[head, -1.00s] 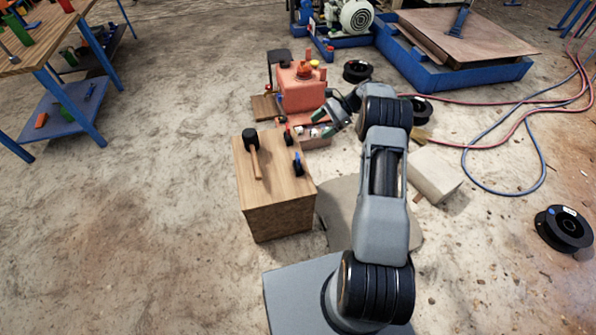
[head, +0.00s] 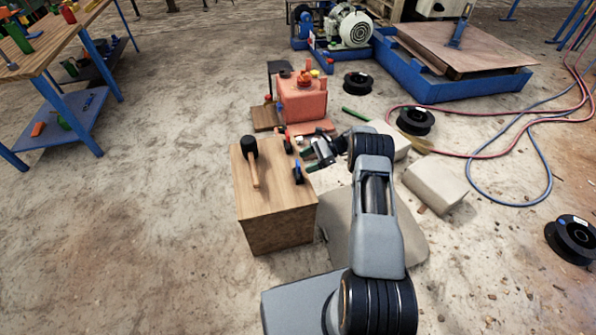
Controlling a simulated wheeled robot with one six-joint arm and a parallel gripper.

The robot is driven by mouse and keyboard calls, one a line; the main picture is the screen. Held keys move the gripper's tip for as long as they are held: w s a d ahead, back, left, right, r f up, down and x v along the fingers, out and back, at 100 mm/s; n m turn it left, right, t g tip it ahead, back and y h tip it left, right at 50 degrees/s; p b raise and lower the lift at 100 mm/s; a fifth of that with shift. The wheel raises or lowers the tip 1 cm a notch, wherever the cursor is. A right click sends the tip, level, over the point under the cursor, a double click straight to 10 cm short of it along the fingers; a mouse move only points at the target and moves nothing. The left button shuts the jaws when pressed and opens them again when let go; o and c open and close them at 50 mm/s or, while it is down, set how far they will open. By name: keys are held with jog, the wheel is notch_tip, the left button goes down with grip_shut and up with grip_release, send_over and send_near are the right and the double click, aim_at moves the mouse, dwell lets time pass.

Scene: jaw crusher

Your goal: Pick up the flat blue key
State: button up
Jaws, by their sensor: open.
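A small blue and black item (head: 298,173), which looks like the flat blue key, stands near the right edge of the wooden box top (head: 274,207). It is too small to tell its exact shape or how it is held up. My gripper (head: 308,159) is open and empty. Its fingers point left, just above and to the right of the blue item in the picture. I cannot tell whether they touch it. A red and black item (head: 287,142) stands on the box's far right corner.
A mallet (head: 251,160) lies on the box top, left of the blue item. Stone blocks (head: 435,184), black spools (head: 416,121) and hoses lie to the right. The floor left of the box is clear.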

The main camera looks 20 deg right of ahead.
aim_at(298, 170)
jog(key=shift+b+x, duration=0.85)
jog(key=shift+x, duration=2.05)
jog(key=shift+a+r, duration=0.1)
jog(key=shift+r, duration=0.1)
jog(key=shift+c, duration=0.2)
jog(key=c, duration=1.1)
